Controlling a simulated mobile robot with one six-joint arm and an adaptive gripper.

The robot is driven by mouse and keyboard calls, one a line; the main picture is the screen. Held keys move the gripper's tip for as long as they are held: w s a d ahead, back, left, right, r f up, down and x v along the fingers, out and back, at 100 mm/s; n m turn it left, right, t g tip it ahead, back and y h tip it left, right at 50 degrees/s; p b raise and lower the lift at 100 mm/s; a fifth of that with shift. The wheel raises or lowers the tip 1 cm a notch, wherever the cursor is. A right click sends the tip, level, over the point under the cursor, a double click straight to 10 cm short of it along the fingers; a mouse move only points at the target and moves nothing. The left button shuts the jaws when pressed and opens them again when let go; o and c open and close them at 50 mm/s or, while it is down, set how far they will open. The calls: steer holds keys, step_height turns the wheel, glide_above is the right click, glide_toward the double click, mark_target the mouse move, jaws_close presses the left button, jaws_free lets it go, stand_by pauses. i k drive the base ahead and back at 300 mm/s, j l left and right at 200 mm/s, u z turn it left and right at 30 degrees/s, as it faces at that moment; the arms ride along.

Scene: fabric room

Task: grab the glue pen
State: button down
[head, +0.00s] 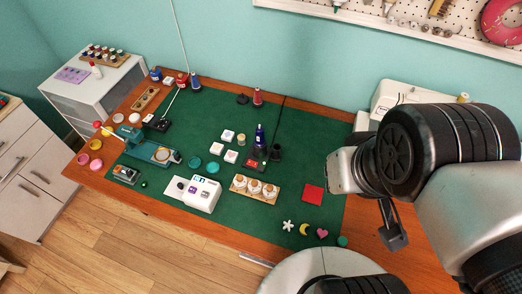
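I cannot tell for sure which thing is the glue pen. A thin white stick (172,103) leans up from a small black box (157,123) at the back left of the green mat. A small white bottle with a red top (96,71) stands on the white cabinet at the far left. A dark blue bottle (260,136) stands upright near the mat's middle. My gripper (393,236) shows only in part at the right, below my wrist, far from the stick and the white bottle. Its fingers are mostly hidden, so its opening is unclear.
The green mat (215,125) covers much of the wooden table (110,158). A teal machine (150,150), a white device (200,193), a wooden tray with jars (240,195) and a red square (313,193) stand or lie on it. A white machine (405,95) stands behind my arm.

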mark_target(259, 141)
steer(key=j+u, duration=0.45)
steer(key=i+j+u, duration=0.1)
steer(key=j+u, duration=0.35)
steer(key=l, duration=0.1)
